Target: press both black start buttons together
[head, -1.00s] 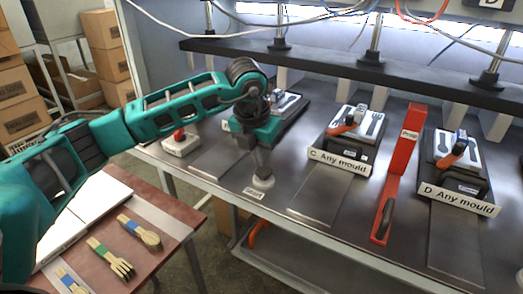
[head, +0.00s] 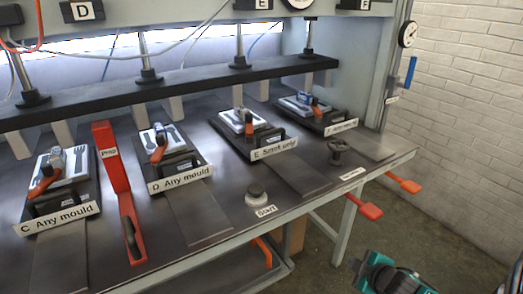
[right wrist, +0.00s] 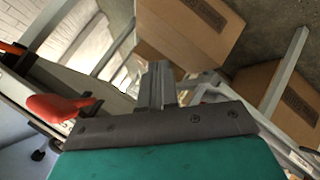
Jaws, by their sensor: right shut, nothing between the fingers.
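One start button (head: 256,193), a dark cap on a pale round base with a "Start" label, stands near the bench's front edge in the head view. No gripper touches it. My right gripper (head: 364,270) is at the bottom right, below and to the right of the button and apart from the bench. In the right wrist view its fingers (right wrist: 157,80) are shut with nothing between them. My left gripper is not in view now.
Mould stations with plates, such as D (head: 177,165), line the bench under a black press beam (head: 190,85). A black knob (head: 338,150) and orange handles (head: 365,206) are at the right end. Boxes (right wrist: 190,30) show in the wrist view.

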